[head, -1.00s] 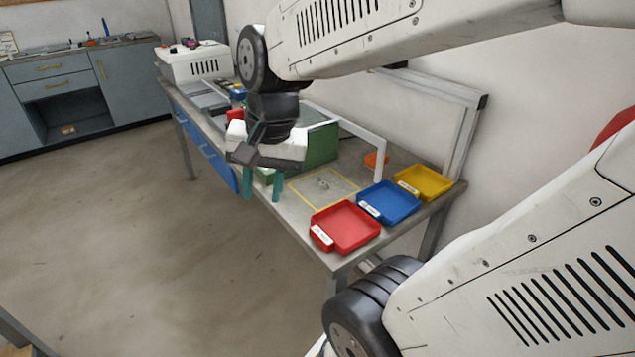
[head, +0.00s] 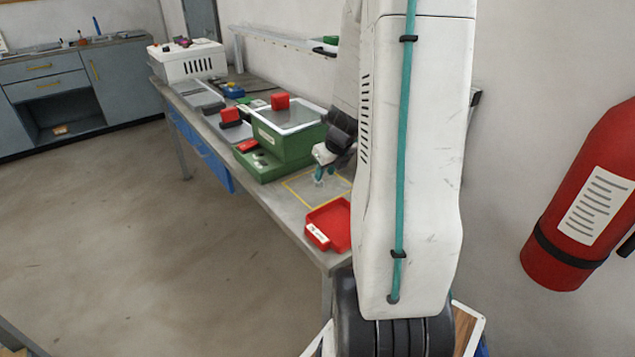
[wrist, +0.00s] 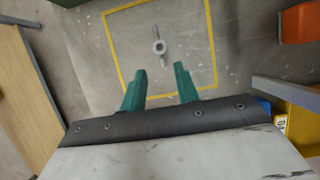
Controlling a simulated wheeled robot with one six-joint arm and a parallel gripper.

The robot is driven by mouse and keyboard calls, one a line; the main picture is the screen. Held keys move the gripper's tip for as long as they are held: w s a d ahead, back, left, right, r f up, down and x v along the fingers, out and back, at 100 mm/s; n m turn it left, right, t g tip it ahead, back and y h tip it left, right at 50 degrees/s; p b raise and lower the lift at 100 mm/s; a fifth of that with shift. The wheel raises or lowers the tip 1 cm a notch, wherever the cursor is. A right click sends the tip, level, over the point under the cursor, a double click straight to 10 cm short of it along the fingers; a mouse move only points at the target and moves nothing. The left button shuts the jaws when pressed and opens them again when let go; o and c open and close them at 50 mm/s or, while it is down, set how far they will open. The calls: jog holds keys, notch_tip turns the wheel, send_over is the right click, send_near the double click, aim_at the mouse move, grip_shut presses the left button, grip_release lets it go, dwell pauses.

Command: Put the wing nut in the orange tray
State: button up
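The wing nut (wrist: 158,47) is a small grey metal piece with two wings, lying inside the yellow square outline on the bench in the wrist view. My gripper (wrist: 159,68) is open, its two teal fingers apart with nothing between them, and the nut shows just beyond the fingertips. In the head view my gripper (head: 324,173) is low over the outlined area, and I cannot clearly make out the nut there. The orange tray (wrist: 300,22) is partly in view at the right edge of the wrist view. My arm hides it in the head view.
A red tray (head: 324,232) stands at the bench's front end. A yellow tray (wrist: 304,112) and a bit of blue show at the wrist view's lower right, beside a grey frame bar (wrist: 283,91). A green fixture (head: 283,151) stands left of my gripper.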

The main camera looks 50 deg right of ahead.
aim_at(322, 181)
jog(key=x, duration=0.4)
jog(key=shift+d+f, duration=0.15)
jog(key=shift+f, duration=0.1)
jog(key=shift+c, duration=0.3)
grip_shut()
jog(key=shift+r, duration=0.15)
